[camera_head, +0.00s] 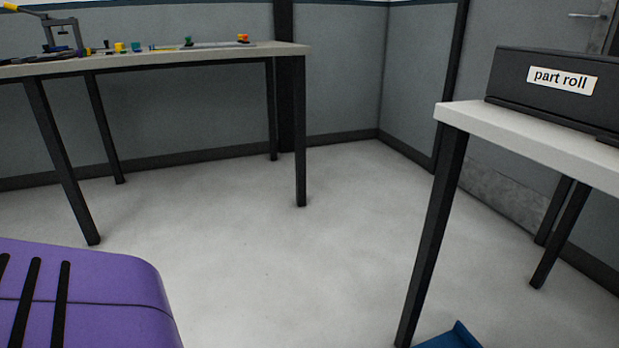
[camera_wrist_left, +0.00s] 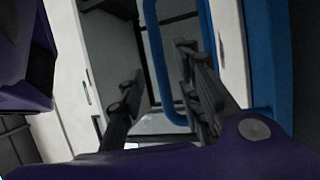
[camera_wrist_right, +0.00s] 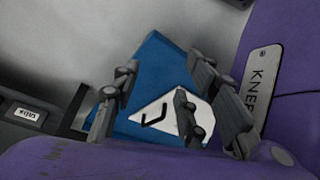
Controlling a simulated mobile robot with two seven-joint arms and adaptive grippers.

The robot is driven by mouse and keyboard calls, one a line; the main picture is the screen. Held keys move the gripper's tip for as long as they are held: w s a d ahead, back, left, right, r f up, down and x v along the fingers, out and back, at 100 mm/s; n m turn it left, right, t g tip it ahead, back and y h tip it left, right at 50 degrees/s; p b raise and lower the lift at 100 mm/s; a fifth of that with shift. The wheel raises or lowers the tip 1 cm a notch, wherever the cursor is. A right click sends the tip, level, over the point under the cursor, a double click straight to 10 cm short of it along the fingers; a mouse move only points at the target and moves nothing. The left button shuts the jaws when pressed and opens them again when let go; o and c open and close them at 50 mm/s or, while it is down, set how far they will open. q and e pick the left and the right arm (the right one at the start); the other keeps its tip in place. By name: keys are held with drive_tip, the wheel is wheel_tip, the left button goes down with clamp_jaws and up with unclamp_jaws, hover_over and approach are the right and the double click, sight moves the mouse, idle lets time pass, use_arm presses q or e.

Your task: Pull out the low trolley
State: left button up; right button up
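A blue piece, perhaps part of the low trolley, shows at the bottom edge of the head view (camera_head: 455,338), by the right table's front leg. In the right wrist view a blue panel (camera_wrist_right: 160,65) with a white triangular patch lies beyond my right gripper (camera_wrist_right: 158,82), whose fingers are spread and empty. In the left wrist view my left gripper (camera_wrist_left: 158,72) is also spread. A bent blue tube (camera_wrist_left: 157,50) shows between and beyond its fingers; I cannot tell whether they touch. Neither gripper shows in the head view. Most of the trolley is out of view.
A right table (camera_head: 465,113) carries a dark box labelled "part roll" (camera_head: 550,88). A table (camera_head: 200,56) with small tools stands along the back left wall. The grey floor (camera_head: 255,260) between them is clear. My purple body fills the lower left.

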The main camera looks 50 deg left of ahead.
use_arm(q)
drive_tip(key=v, duration=0.6)
drive_tip(key=shift+s+a, duration=0.15)
drive_tip(key=shift+s, duration=0.05)
